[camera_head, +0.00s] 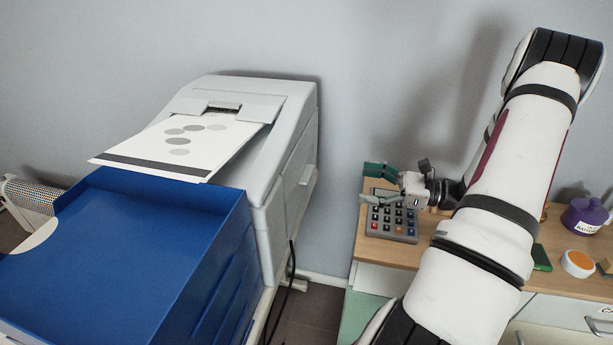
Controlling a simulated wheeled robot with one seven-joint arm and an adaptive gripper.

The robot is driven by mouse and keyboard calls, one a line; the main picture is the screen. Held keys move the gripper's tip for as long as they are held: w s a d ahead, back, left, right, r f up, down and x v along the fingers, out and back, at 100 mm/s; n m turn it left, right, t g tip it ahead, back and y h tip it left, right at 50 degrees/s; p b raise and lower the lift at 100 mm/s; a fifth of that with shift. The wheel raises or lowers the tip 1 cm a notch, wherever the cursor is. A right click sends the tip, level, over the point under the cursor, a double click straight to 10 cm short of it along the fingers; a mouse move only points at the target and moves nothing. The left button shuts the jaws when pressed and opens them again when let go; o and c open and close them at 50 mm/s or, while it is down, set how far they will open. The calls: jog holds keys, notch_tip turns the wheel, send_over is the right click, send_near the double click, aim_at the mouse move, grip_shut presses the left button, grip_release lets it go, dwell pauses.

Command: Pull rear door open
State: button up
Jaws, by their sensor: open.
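A white-grey printer (265,108) stands left of centre near the wall. A panel (296,180) with a small raised handle (309,174) is on its right side, seen at a steep angle. It looks closed, and I take it to be the rear door. My gripper (370,184) is right of the printer, above the desk and calculator. Its green-tipped fingers are apart, empty, and point left towards the panel. A clear gap lies between them and the printer.
A blue tray stack (110,245) stands in front of the printer, and a printed sheet (185,140) lies on the printer. A black cable (291,265) hangs below. A calculator (392,222) and purple bottle (585,216) stand on the wooden desk (362,240).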

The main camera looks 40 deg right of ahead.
jog(key=b, duration=0.1)
send_over(304, 188)
jog(key=s+d, duration=0.1)
jog(key=s, duration=0.2)
jog(key=shift+w, duration=0.15)
jog(key=c, duration=1.7)
